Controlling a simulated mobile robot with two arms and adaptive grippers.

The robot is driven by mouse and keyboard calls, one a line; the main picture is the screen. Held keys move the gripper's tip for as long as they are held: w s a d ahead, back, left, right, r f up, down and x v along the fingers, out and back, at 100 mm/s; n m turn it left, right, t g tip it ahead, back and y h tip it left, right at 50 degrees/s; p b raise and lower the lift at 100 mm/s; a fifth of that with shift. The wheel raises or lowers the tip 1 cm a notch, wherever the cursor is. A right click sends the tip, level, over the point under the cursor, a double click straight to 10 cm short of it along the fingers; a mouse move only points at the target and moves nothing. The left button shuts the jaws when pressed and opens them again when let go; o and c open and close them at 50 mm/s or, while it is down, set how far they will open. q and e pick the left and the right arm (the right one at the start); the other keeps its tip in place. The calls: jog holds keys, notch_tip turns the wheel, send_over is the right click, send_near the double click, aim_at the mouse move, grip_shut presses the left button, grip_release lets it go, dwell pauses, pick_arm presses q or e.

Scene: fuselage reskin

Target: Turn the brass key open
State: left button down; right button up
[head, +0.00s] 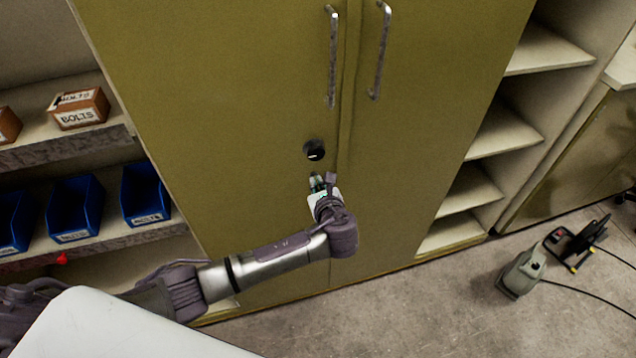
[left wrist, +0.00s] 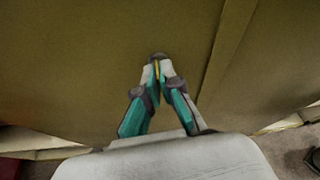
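The olive cabinet's left door (head: 240,110) is closed, with a round dark lock (head: 314,149) near its inner edge. My left gripper (head: 319,178) is in front of the door, just below the lock in the head view. In the left wrist view, my left gripper (left wrist: 157,70) points at the door with its fingertips close together. A thin yellow strip, which looks like the brass key (left wrist: 157,68), shows between the fingertips. The dark lock (left wrist: 158,56) is right at the tips. Whether the key is in the lock is hidden. My right gripper is not in view.
Two long metal handles (head: 333,60) (head: 381,55) stand above the lock. Open shelves with blue bins (head: 74,212) and a bolts box (head: 80,108) are at left. Empty shelves (head: 470,190) are at right. A grey device with a cable (head: 522,272) lies on the floor.

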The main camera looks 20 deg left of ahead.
pick_arm(q)
jog(key=shift+s+a+f+n+t+h+b, duration=0.15)
jog(key=shift+n+t+h+b, duration=0.6)
jog(key=shift+n+b, duration=1.65)
jog(key=shift+f+n+t+h+b, duration=0.2)
jog(key=shift+n+t+b, duration=1.3)
jog(key=shift+b, duration=1.45)
jog(key=shift+s+a+f+n+t+h+b, duration=0.1)
jog(key=shift+n+t+h+b, duration=0.5)
jog(key=shift+n+b, duration=1.9)
jog(key=shift+w, duration=0.1)
jog(key=c, duration=1.4)
grip_release()
jog(key=shift+o, duration=0.2)
